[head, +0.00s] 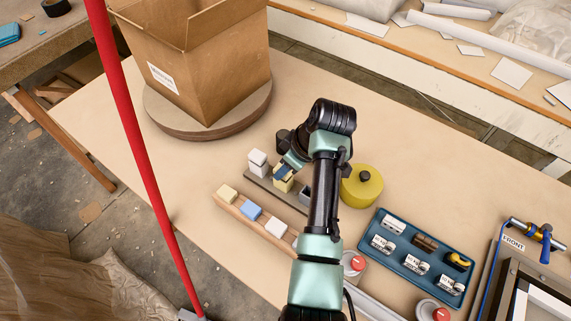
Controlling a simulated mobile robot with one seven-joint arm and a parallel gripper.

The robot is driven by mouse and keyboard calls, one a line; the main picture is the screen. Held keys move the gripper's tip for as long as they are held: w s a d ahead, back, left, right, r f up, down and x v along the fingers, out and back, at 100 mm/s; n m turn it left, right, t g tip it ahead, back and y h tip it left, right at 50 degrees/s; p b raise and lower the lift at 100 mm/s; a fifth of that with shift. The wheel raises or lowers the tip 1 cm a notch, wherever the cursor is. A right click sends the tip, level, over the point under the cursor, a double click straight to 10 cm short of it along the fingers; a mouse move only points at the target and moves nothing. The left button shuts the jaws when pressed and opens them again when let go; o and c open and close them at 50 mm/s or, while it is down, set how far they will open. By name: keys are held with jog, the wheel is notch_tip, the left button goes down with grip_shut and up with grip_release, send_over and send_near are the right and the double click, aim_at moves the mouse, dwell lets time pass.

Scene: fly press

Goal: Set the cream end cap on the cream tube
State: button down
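A cream block (228,191), which looks like the cream end cap, sits at the far left end of a wooden rail (239,215). A pale yellow-cream upright piece (284,185), which looks like the cream tube, stands on a dark narrow base (262,184). My gripper (282,171) is low over this upright piece, its fingers at or just above its top. The fingers and wrist partly cover the piece. I cannot tell whether the fingers hold anything or touch it.
A blue block (251,211) and a white block (277,228) share the rail. A white upright piece (257,163) stands left of my gripper. A yellow round container (362,187) and a blue tray (417,269) lie right. A cardboard box (198,75) stands behind on a round board (170,124).

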jog(key=shift+c, duration=2.3)
grip_release()
jog(key=shift+o, duration=0.8)
jog(key=shift+r+p, duration=3.4)
jog(key=shift+r, duration=0.1)
